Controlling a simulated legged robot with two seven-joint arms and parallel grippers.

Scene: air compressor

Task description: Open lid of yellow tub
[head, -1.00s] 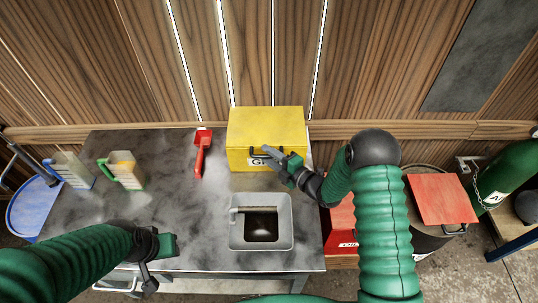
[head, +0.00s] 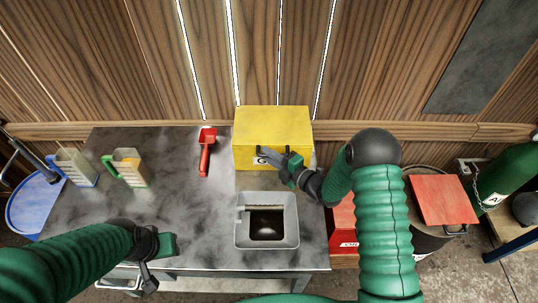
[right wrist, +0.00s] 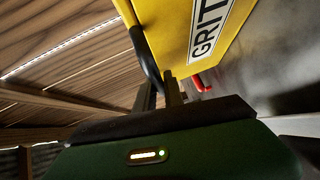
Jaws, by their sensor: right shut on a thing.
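The yellow tub (head: 272,126) stands at the back right of the metal table, with its lid down. In the right wrist view the yellow tub (right wrist: 180,30) shows a GRIT label and a black handle (right wrist: 144,55) on its front. My right gripper (head: 268,155) is at the tub's front. In the right wrist view its fingers (right wrist: 161,92) are shut on the black handle. My left gripper (head: 163,245) hangs over the table's front left, away from the tub; its fingers are too unclear to tell whether they are open.
A grey square bin (head: 267,220) with a dark inside is in front of the tub. A red scoop (head: 206,150) lies left of the tub. Two jugs (head: 126,167) (head: 76,167) stand at the left. A red box (head: 342,226) and a drum with a red lid (head: 443,200) are at the right.

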